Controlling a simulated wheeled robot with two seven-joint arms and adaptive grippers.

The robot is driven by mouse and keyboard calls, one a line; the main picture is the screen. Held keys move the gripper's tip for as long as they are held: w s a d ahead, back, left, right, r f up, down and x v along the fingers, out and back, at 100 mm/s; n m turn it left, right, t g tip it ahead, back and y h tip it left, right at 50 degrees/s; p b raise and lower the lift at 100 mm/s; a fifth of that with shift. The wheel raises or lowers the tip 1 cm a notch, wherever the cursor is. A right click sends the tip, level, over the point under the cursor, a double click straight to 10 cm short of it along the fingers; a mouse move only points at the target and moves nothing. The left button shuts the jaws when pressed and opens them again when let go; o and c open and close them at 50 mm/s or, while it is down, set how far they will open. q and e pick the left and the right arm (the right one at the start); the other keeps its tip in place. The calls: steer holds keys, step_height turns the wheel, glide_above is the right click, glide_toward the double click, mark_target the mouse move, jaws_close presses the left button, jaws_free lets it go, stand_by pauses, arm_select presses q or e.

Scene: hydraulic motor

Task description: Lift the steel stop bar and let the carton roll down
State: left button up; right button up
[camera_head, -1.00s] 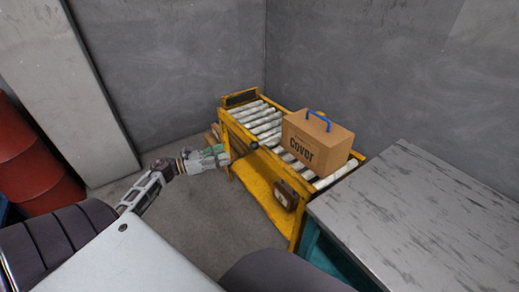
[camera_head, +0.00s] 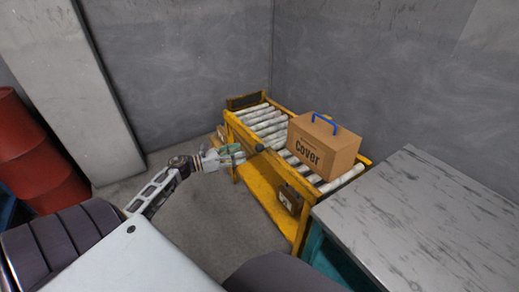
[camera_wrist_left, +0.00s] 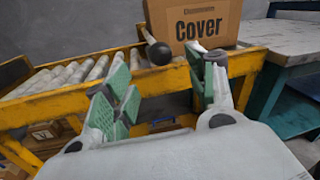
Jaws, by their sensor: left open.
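The carton (camera_head: 323,148) is brown, marked "Cover", with a blue handle. It sits upright on the rollers of a yellow conveyor (camera_head: 262,195), towards its right end, and also shows in the left wrist view (camera_wrist_left: 204,27). The steel stop bar ends in a dark ball knob (camera_head: 260,147); in the left wrist view the knob (camera_wrist_left: 160,54) and a short stretch of bar stand just left of the carton. The rest of the bar is hidden. My left gripper (camera_head: 239,153) is open and empty at the conveyor's near side, its green-padded fingers (camera_wrist_left: 165,75) pointing at the knob, apart from it.
A grey worn worktop (camera_head: 425,215) on a teal cabinet stands right of the conveyor. A box (camera_head: 289,198) sits on the conveyor's lower shelf. Red drums (camera_head: 38,160) stand far left by a pillar. The rollers (camera_head: 265,122) left of the carton are clear.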

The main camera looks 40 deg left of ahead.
mark_target(259, 148)
arm_select(q)
steer(key=b+x, duration=0.1)
steer(key=x, duration=0.6)
steer(key=shift+w+d, duration=0.25)
steer(key=shift+w, duration=0.1)
steer(key=shift+x, duration=0.85)
arm_select(e)
steer(key=shift+s+a+r, duration=0.15)
steer(key=shift+a+r, duration=0.05)
steer(key=shift+r, duration=0.5)
arm_select(q)
steer(key=c, duration=0.7)
jaws_close()
arm_select(e)
steer(key=shift+w+r+t, duration=0.25)
steer(key=shift+w+t, duration=0.05)
steer(key=shift+w, duration=0.05)
